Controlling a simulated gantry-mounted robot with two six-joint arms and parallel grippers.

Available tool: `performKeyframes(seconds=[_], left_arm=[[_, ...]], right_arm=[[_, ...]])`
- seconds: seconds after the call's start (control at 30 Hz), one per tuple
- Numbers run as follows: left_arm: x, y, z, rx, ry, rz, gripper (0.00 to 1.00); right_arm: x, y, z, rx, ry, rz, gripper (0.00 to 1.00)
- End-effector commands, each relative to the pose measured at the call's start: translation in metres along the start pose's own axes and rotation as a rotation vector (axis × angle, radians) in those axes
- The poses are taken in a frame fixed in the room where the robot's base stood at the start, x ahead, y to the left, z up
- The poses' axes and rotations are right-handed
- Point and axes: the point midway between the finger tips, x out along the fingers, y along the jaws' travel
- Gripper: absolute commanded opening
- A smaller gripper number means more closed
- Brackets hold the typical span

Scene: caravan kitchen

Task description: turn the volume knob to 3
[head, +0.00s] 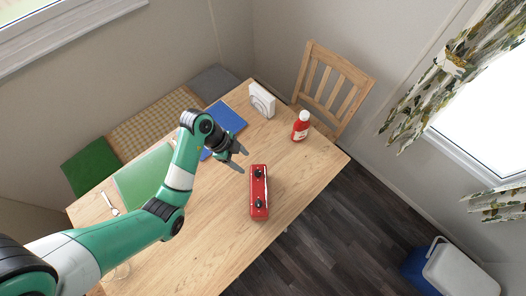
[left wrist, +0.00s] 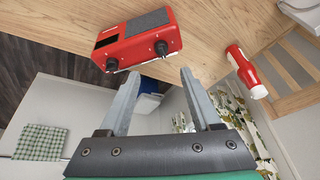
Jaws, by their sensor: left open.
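A red radio (head: 260,192) with two black knobs stands near the front right edge of the wooden table. In the left wrist view the red radio (left wrist: 141,38) shows a dark grey panel on top and its two knobs, one at each end of one side. Which is the volume knob, and any numbers, are too small to tell. My left gripper (head: 243,158) is open and empty, a little beyond the radio's far end and apart from it. In the left wrist view its two fingers (left wrist: 158,90) are spread below the radio. My right gripper is not in view.
A red bottle with a white cap (head: 300,126) and a white holder (head: 262,100) stand at the table's far end. A blue mat (head: 226,122) and a green mat (head: 142,180) lie along the bench side. Bare wood surrounds the radio.

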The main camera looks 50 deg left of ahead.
Motion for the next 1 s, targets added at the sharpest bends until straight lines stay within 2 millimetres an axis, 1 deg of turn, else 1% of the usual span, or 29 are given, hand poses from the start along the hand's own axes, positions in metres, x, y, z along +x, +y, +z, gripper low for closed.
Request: performKeyframes(seconds=[0.03, 0.13, 0.27, 0.37, 0.6, 0.67, 0.8, 0.9, 1.0], left_arm=[[-0.003, -0.001, 0.005, -0.014, 0.000, -0.003, 0.64], [-0.003, -0.003, 0.006, -0.017, 0.001, -0.008, 0.64], [0.005, -0.002, 0.005, -0.014, 0.002, -0.005, 0.64], [0.020, -0.002, 0.005, -0.014, 0.002, -0.005, 0.64], [0.075, -0.003, 0.004, -0.012, 0.003, -0.004, 0.64], [0.087, -0.003, 0.004, -0.011, 0.002, -0.005, 0.64], [0.104, -0.004, 0.003, -0.011, 0.003, -0.007, 0.64], [0.111, -0.004, 0.004, -0.011, 0.003, -0.009, 0.64], [0.113, -0.004, 0.004, -0.011, 0.003, -0.011, 0.64]], right_arm=[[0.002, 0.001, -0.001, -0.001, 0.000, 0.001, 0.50], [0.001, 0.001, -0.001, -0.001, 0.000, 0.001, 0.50], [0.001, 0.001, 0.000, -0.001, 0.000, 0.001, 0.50], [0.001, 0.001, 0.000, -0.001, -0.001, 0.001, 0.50], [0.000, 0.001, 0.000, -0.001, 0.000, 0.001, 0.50], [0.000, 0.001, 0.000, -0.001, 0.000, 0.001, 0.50], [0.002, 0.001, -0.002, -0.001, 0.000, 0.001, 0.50], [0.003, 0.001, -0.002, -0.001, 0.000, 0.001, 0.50], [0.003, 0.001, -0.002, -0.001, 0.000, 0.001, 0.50]])
